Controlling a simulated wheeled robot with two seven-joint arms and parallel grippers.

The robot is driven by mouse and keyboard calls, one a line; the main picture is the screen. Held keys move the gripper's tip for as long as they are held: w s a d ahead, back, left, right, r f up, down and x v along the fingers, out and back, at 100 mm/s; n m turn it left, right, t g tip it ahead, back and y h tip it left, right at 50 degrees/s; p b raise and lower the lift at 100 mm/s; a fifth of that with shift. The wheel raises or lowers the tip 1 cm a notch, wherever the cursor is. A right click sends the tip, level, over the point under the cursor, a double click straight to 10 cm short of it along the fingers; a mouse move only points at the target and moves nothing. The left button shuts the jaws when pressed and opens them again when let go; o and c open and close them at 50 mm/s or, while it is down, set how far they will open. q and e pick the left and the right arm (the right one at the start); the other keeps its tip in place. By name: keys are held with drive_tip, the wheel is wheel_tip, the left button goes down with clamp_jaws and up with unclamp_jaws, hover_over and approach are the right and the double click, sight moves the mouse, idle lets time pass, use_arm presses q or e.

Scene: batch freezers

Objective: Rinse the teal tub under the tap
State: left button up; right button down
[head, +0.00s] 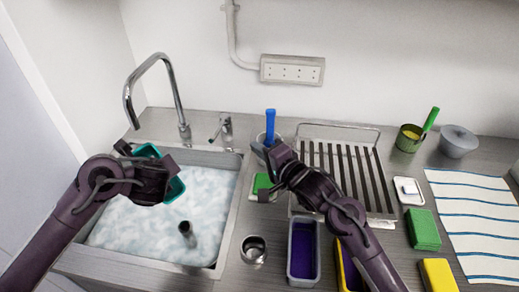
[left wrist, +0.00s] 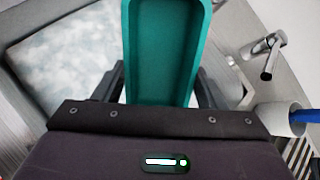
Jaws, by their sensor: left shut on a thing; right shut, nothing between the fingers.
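The teal tub (head: 177,188) is held over the sink (head: 230,215), partly hidden behind my left gripper (head: 150,168) in the head view. In the left wrist view the tub (left wrist: 165,50) lies between the two fingers, its hollow inside facing the camera and looking empty. The curved tap (head: 163,62) rises behind the sink, its spout end just above and left of the tub; no water stream shows. The tap lever (head: 222,127) stands right of it. My right gripper (head: 264,150) is shut and empty, in front of the cup with the blue-handled tool (head: 270,122).
Foamy water fills the sink, with a dark upright pipe (head: 187,232) in it. A drying rack (head: 345,175), a metal cup (head: 254,249) and a purple-lined tub (head: 303,250) stand to the right. Sponges (head: 424,229) and a striped towel (head: 475,220) lie farther right.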

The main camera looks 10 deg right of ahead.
use_arm(q)
drive_tip(key=shift+s+d+r+p, duration=0.1)
drive_tip(key=shift+s+d+p, duration=0.15)
drive_tip(key=shift+s+p, duration=0.65)
drive_tip(key=shift+s+d+p, duration=0.2)
drive_tip(key=shift+s, duration=1.55)
drive_tip(key=p+v, duration=0.5)
drive_tip(key=v, duration=0.1)
drive_tip(key=shift+s+p, duration=0.25)
drive_tip(key=shift+p, duration=0.15)
drive_tip(key=shift+d, duration=0.15)
idle(0.5)
